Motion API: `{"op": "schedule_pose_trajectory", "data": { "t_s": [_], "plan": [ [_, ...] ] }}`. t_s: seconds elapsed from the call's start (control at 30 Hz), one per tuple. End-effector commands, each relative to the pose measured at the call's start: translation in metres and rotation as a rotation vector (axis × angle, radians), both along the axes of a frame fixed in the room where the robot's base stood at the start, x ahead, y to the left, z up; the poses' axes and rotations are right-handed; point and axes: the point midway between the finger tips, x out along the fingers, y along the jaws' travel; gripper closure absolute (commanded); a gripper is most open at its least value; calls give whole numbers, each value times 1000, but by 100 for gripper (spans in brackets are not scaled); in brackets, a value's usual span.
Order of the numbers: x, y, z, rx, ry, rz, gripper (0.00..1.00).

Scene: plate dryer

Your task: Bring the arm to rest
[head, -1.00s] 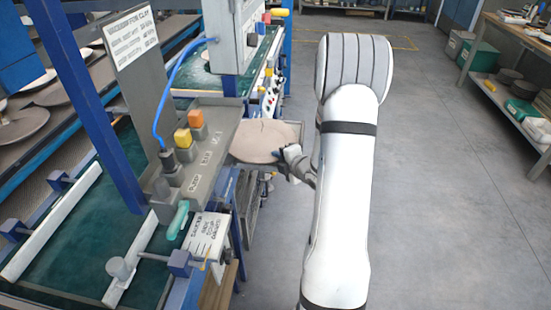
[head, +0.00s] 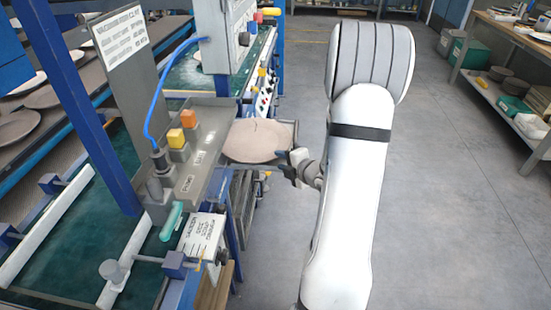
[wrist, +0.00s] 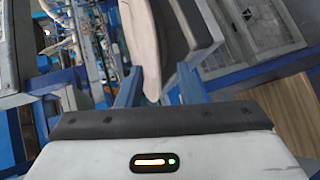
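A round brownish-grey clay plate (head: 257,141) lies flat at the right end of the dryer's grey control panel (head: 200,165). My gripper (head: 283,161) is at the plate's near right edge, with my white arm reaching up and over to the right of it. In the wrist view the plate (wrist: 143,40) shows edge-on, beyond and partly between the two blue fingers of my gripper (wrist: 160,85). The fingers stand apart, with gaps beside the plate's edge. The gripper looks open. Whether a finger touches the plate is hard to tell.
The blue-framed dryer with a teal belt (head: 80,245) fills the left. Orange and yellow buttons and a teal handle (head: 171,221) sit on the panel. The grey floor (head: 450,200) right of my arm is clear up to a shelf bench (head: 510,110).

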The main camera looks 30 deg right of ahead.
Motion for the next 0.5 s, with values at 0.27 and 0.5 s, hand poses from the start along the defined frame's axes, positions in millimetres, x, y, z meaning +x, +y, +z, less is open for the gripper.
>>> {"op": "schedule_pose_trajectory", "data": {
  "t_s": [0.27,0.5],
  "plan": [
    [-19,-4,9,-1,-4,-1,66],
    [-18,-4,10,-1,-5,0,66]
  ]
}}
